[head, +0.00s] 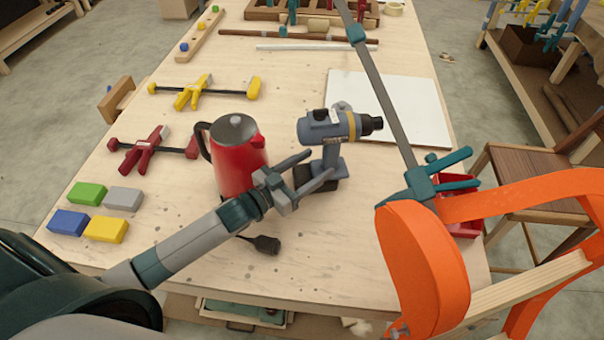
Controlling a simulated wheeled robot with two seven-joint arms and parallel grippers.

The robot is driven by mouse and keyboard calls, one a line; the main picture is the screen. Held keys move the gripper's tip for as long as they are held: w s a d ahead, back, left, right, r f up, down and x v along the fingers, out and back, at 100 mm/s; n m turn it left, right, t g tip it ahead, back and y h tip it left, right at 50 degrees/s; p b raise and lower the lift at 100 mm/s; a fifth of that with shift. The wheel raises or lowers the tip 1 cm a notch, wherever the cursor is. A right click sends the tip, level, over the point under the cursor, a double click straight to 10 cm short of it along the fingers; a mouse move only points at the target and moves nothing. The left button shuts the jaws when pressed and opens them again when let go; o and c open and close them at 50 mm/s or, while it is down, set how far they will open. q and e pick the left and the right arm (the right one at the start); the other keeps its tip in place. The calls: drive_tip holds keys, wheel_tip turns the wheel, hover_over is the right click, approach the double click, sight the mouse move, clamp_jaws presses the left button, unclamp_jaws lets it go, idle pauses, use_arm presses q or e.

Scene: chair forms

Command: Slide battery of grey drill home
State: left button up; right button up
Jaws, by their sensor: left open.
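The grey drill (328,128) with a yellow ring and a dark chuck stands upright on the workbench, its chuck pointing right. Its dark battery (326,185) shows low at the foot of the handle, partly hidden by my left gripper. I cannot tell how far the battery sits in the foot. My left gripper (322,164) is open, its two fingers reaching right towards the drill's handle and foot. I cannot tell whether the fingers touch the drill. My right gripper is not in view.
A red kettle (236,165) stands close behind my left wrist. A dark plug-like piece (266,245) lies in front. An orange chair form (425,265) and a long teal-ended clamp (385,105) bound the right. A white board (405,105) lies behind the drill. Coloured blocks (88,193) sit left.

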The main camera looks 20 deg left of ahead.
sight(324, 159)
use_arm(q)
drive_tip(key=shift+x, duration=2.55)
drive_tip(key=shift+c, duration=0.6)
drive_tip(key=c, duration=1.1)
